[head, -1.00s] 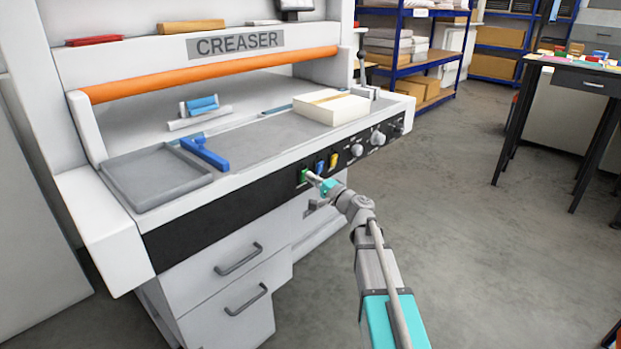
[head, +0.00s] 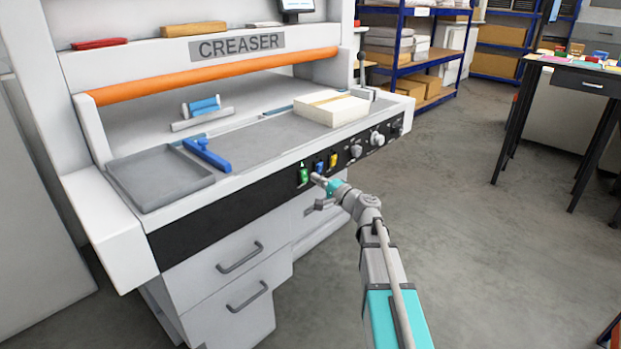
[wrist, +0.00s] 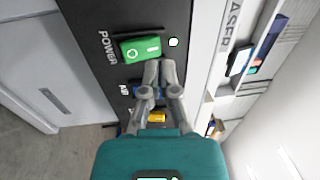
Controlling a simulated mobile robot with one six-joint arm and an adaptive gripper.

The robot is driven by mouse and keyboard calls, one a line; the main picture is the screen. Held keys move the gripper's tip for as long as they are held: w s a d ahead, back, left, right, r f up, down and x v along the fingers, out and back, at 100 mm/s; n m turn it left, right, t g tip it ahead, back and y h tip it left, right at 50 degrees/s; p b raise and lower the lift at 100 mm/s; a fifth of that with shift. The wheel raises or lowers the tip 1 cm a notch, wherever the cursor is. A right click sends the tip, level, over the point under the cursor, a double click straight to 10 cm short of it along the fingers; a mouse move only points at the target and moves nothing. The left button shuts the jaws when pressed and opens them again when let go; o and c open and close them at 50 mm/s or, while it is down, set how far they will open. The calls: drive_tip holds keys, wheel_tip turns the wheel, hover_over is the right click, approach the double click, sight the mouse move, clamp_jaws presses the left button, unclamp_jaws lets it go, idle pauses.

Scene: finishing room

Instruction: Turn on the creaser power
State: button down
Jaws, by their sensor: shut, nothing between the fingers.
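The creaser (head: 95,185) has a black front panel with a green rocker switch (head: 304,174) at the left of its controls. In the wrist view the green switch (wrist: 141,49) is marked POWER, with a small pale round light (wrist: 173,42) beside it. My gripper (head: 316,178) is shut and empty, just in front of the panel and slightly right of the green switch. In the wrist view my fingertips (wrist: 161,66) are close beside the switch, seemingly apart from it. They partly cover a blue switch (head: 319,167).
A yellow switch (head: 333,160) and grey knobs (head: 356,151) continue to the right on the panel. Open floor lies to the right.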

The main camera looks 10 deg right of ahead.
drive_tip(key=s+d+r+p, duration=0.1)
drive_tip(key=s+d+r, duration=0.1)
drive_tip(key=s+d, duration=0.4)
drive_tip(key=s, duration=0.3)
drive_tip(key=shift+p, duration=0.4)
drive_tip(key=shift+w, duration=0.1)
drive_tip(key=s+a+f+n+g+h, duration=0.1)
drive_tip(key=s+a+f+n+g, duration=0.25)
drive_tip(key=a+f+g, duration=0.2)
drive_tip(key=s+a+f+n+g, duration=0.3)
drive_tip(key=a+f+n+g, duration=0.1)
drive_tip(key=a+f, duration=0.25)
drive_tip(key=s+d+f+n+g+h, duration=0.1)
drive_tip(key=s+f+n+g+h, duration=0.1)
drive_tip(key=s+f+g+h, duration=0.25)
drive_tip(key=s+d+f+n+g+h, duration=0.1)
drive_tip(key=s+f+n+g+h, duration=0.1)
drive_tip(key=s+f+h, duration=0.35)
wheel_tip(320, 180, up, 29)
drive_tip(key=s+p, duration=0.2)
drive_tip(key=p, duration=2.6)
drive_tip(key=shift+s, duration=0.35)
drive_tip(key=shift+a+r, duration=0.1)
